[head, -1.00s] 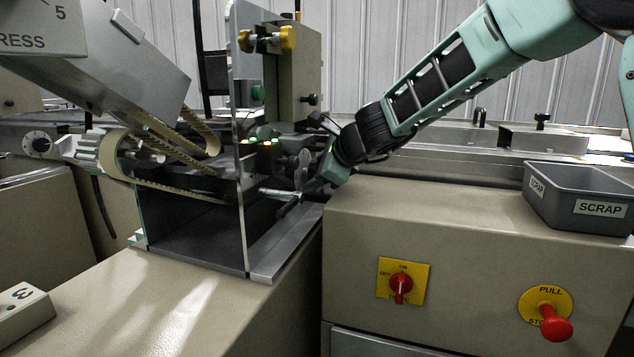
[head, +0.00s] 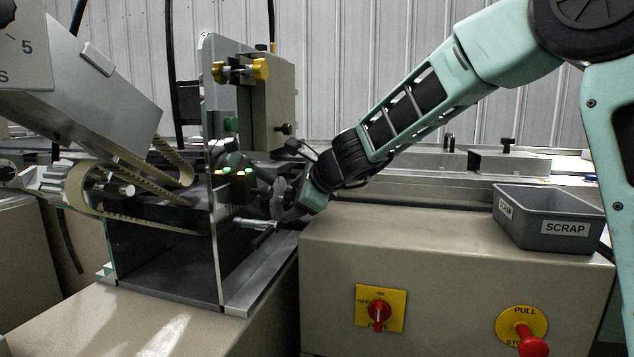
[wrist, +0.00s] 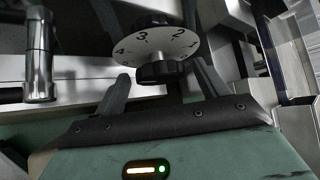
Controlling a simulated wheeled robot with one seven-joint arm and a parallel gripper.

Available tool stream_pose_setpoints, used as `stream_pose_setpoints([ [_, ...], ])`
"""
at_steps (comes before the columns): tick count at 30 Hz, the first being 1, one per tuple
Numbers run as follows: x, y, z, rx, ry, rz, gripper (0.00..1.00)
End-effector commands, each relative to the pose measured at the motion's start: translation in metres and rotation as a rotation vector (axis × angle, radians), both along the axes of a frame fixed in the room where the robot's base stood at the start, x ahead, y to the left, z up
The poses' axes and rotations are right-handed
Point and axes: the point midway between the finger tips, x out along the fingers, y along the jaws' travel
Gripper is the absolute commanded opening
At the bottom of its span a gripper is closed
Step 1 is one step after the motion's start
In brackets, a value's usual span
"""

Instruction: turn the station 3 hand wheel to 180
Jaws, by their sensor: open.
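A pale round dial (wrist: 157,46) with black numbers, 1 to 4 readable, shows in the wrist view; I take it for the hand wheel. Its dark ribbed knob (wrist: 160,72) faces my gripper (wrist: 163,88). My gripper is open, one finger on each side of the knob; I cannot tell whether they touch it. In the head view the wheel (head: 278,198) is a small grey disc seen nearly edge-on, right of the clear upright panel. My gripper (head: 293,204) is just right of it, its fingertips hard to make out. The dial's pointer and exact reading cannot be made out.
A metal crank handle (head: 256,224) sticks out just below the wheel. The clear panel (head: 212,130) stands left of it. A grey scrap bin (head: 548,242) sits on the cabinet at right, above a red switch (head: 379,312) and red stop knob (head: 530,342). A metal post (wrist: 40,62) stands left in the wrist view.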

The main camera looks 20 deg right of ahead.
Motion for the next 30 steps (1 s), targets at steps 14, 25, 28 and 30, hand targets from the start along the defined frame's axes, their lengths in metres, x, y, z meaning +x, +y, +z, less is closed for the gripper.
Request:
stream_pose_setpoints([
  [14, -0.082, -0.034, 0.064, -0.002, -0.004, -0.003, 0.73],
  [25, -0.123, -0.050, 0.090, -0.001, 0.000, -0.001, 0.73],
  [28, -0.126, -0.051, 0.090, 0.000, 0.001, -0.001, 0.73],
  [30, -0.126, -0.052, 0.090, 0.000, 0.001, -0.001, 0.73],
])
